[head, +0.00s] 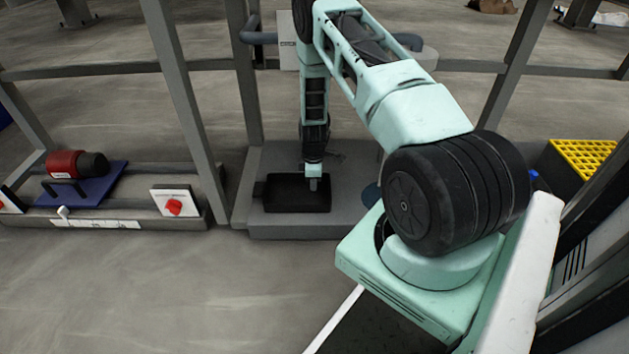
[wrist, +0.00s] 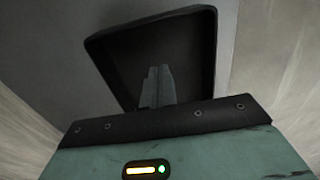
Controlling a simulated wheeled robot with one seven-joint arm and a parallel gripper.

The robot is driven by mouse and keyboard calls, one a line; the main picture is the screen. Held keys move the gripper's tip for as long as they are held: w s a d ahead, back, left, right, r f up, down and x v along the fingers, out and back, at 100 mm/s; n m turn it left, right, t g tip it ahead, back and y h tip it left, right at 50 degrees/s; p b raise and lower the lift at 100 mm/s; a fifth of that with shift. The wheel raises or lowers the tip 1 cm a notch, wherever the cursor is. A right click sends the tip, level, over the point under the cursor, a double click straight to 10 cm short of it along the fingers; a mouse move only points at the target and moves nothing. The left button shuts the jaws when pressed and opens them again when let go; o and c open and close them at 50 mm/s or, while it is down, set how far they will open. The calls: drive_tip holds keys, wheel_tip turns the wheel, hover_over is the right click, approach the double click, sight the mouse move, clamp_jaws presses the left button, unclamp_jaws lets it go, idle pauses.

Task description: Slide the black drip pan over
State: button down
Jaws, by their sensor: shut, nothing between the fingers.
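The black drip pan (head: 285,193) is a shallow rectangular tray with a raised rim. It lies on a low grey platform (head: 262,227) under the filter press frame. My gripper (head: 313,184) points down at the pan's right part. In the wrist view the pan (wrist: 205,55) fills the upper middle, and my shut, empty fingers (wrist: 156,85) show against its inside. I cannot tell whether the fingertips touch the pan's floor or wall.
A low bench at left carries a red and black motor (head: 75,164) on a blue plate and a red knob on a white panel (head: 174,205). Grey posts (head: 184,95) rise beside the platform. A yellow grate (head: 583,158) stands at right. The floor in front is clear.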

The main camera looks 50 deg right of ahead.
sight(313, 197)
wheel_tip(313, 197, down, 4)
drive_tip(key=shift+f+b, duration=0.2)
drive_tip(key=shift+b, duration=0.75)
drive_tip(key=shift+s+d+r+b, duration=0.15)
drive_tip(key=shift+s+d+b, duration=0.55)
drive_tip(key=shift+s+d, duration=0.2)
drive_tip(key=shift+s+d+r+b, duration=0.2)
drive_tip(key=shift+s+d+b, duration=0.15)
drive_tip(key=shift+s, duration=0.25)
